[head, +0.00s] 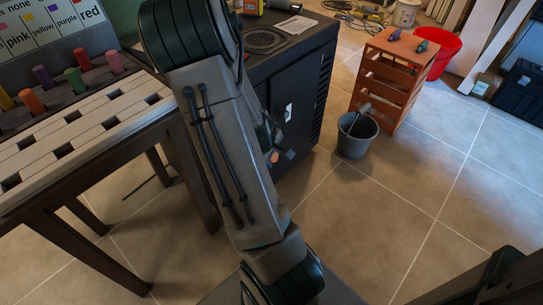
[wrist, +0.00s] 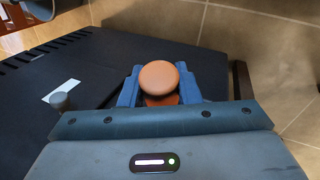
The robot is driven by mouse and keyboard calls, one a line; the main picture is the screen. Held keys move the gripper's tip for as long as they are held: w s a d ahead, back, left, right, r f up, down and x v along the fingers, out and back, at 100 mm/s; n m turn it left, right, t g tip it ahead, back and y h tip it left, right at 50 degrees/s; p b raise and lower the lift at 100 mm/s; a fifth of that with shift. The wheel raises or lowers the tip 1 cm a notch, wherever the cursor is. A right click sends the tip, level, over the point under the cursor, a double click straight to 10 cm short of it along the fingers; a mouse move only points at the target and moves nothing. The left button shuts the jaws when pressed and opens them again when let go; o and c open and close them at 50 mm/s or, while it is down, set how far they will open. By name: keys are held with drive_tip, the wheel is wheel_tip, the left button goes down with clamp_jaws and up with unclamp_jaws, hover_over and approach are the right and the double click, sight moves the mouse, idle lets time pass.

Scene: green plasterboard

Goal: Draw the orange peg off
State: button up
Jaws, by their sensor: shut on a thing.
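My gripper (wrist: 160,88) is shut on an orange peg (wrist: 159,76), with a blue finger on each side of it; the peg's round end faces the wrist camera. In the head view the held peg (head: 290,154) shows as a small orange spot beside the dark cabinet, and my arm hides most of the gripper. The peg is clear of the slatted rack. Another orange-looking peg (head: 31,101) stands on the rack's dark back strip at the left.
The white slatted rack (head: 85,128) holds several coloured pegs below a colour-word sign (head: 45,30). A black cabinet (head: 305,80) stands beside my arm. A grey bucket (head: 356,134), an orange slatted stand (head: 388,80) and a red bucket (head: 436,52) stand right. Tiled floor there is open.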

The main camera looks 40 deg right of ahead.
drive_tip(key=shift+r+p, duration=1.75)
drive_tip(key=shift+r, duration=0.4)
